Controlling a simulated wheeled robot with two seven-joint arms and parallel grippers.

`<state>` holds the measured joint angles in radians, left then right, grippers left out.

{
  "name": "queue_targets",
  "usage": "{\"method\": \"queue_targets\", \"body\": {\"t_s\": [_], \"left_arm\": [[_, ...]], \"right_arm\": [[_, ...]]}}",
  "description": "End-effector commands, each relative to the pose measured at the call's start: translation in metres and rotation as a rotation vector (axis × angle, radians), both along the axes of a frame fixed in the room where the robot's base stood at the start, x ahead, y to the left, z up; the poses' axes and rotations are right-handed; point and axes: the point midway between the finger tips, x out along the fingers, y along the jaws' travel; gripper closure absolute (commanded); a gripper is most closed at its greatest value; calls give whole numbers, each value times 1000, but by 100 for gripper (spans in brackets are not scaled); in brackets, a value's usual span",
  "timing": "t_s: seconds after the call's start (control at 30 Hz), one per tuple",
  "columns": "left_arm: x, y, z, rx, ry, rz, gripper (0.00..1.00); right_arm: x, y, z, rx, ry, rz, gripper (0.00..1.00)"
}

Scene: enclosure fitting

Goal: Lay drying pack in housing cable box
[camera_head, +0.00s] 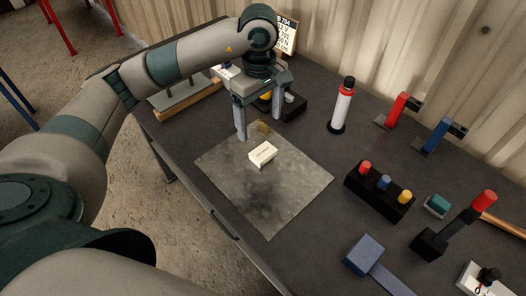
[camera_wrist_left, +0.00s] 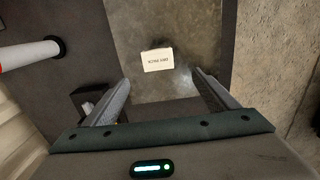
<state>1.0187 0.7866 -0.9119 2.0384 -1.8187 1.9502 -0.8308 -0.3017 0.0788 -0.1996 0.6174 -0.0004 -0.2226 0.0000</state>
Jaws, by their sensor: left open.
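The drying pack (camera_head: 262,154) is a small cream-white block with dark print. It lies flat on a worn grey mat (camera_head: 275,205) and also shows in the left wrist view (camera_wrist_left: 158,60). My left gripper (camera_head: 260,125) is open and empty, fingers pointing down, above the mat's back edge. In the left wrist view its fingers (camera_wrist_left: 160,85) are spread wide, with the pack beyond them and apart from them. A black box (camera_head: 293,107) stands just behind the gripper, partly hidden by it. I cannot tell for sure whether it is the housing cable box.
A white bottle with a red band (camera_head: 341,108) stands behind. Red (camera_head: 399,109) and blue (camera_head: 439,134) clamp-like tools stand at the back right. A black block with coloured knobs (camera_head: 379,190) and a blue-headed tool (camera_head: 367,254) lie right. The mat around the pack is clear.

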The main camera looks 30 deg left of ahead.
Motion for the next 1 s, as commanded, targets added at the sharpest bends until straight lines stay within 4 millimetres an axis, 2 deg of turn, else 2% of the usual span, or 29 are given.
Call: {"method": "queue_targets", "body": {"t_s": [0.2,0.4,0.57,0.83,1.0], "left_arm": [[-1,0,-36,0,5,3,20],[0,0,-62,0,3,2,20],[0,0,-70,0,0,0,20],[0,0,-70,0,0,0,20],[0,-1,-75,0,3,1,20]], "right_arm": [[3,0,18,1,-5,0,69],[4,0,26,2,-7,-1,69],[4,0,27,2,-8,-1,69],[4,0,27,1,-8,0,69],[4,0,33,1,-8,0,69]]}}
